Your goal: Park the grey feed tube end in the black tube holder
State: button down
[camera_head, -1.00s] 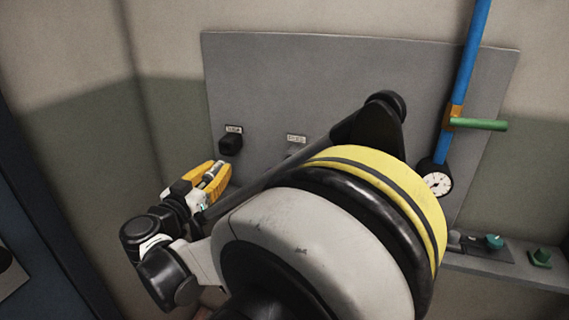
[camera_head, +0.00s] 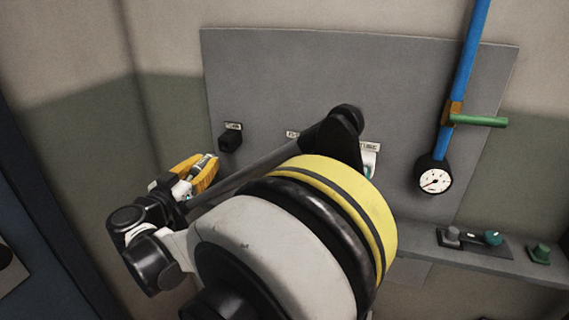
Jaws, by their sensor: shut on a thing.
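My gripper (camera_head: 207,166) has yellow fingers and is shut on a small grey piece (camera_head: 201,167), which looks like the feed tube end. The rest of the tube is not clearly visible behind my arm. A black holder (camera_head: 230,143) sticks out from the grey wall panel, under a small white label. It looks like the tube holder, and I cannot see a tube in it. My gripper is below and a little left of the holder in the picture, apart from it.
My large arm links cover the middle of the grey panel (camera_head: 290,75). A white fitting (camera_head: 370,158) shows partly behind them. At right are a blue pipe (camera_head: 466,70) with a green lever (camera_head: 480,121), a gauge (camera_head: 434,180) and a shelf with knobs (camera_head: 493,238).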

aim_at(227, 143)
jog(key=shift+x, duration=2.3)
jog(key=shift+x, duration=1.45)
jog(key=c, duration=1.2)
grip_release()
jog(key=shift+s, duration=0.1)
